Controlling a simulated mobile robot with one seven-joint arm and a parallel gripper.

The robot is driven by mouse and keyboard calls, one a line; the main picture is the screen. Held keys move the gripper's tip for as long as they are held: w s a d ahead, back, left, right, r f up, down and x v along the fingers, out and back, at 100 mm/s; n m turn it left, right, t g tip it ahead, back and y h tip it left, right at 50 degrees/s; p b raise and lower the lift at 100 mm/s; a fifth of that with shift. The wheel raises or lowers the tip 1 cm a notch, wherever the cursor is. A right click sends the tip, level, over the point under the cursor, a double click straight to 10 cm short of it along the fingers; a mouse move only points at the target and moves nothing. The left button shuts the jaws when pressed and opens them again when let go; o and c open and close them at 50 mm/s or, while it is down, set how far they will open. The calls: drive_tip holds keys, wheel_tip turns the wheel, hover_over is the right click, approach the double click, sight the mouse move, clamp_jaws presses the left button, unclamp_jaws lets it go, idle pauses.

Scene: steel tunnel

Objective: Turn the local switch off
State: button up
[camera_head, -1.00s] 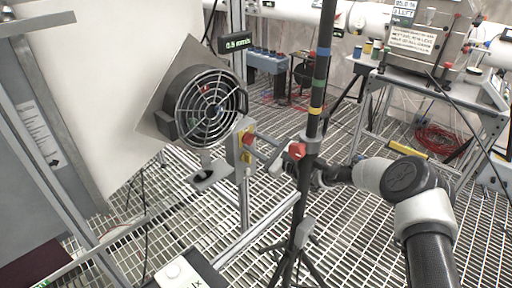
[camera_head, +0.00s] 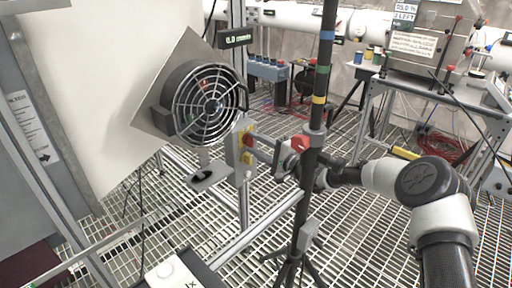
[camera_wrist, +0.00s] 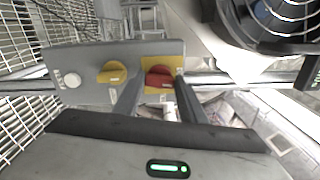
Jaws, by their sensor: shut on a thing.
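The local switch is a narrow grey box with a red knob (camera_head: 249,139) and a yellow knob (camera_head: 247,159), just right of the fan in the head view. In the wrist view its grey panel (camera_wrist: 88,58) carries a white button (camera_wrist: 72,80), a yellow knob (camera_wrist: 111,73) and the red knob (camera_wrist: 160,76) on a yellow plate. My gripper (camera_wrist: 158,88) has a finger on each side of the red knob and is shut on it. In the head view my gripper (camera_head: 258,146) reaches the box from the right, partly hidden by a pole.
A black fan (camera_head: 207,103) with a wire guard is close left of the switch. The upright striped pole (camera_head: 318,98) on a tripod stands in front of my arm. Grating floor (camera_head: 352,245) lies open around the tripod.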

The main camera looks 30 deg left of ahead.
drive_tip(key=shift+f+n, duration=0.1)
drive_tip(key=shift+n, duration=0.9)
drive_tip(key=o, duration=1.1)
drive_tip(key=shift+c, duration=0.2)
drive_tip(key=p+v, duration=0.1)
drive_tip(key=v, duration=0.6)
drive_tip(key=shift+d+p, duration=0.3)
drive_tip(key=shift+p, duration=0.05)
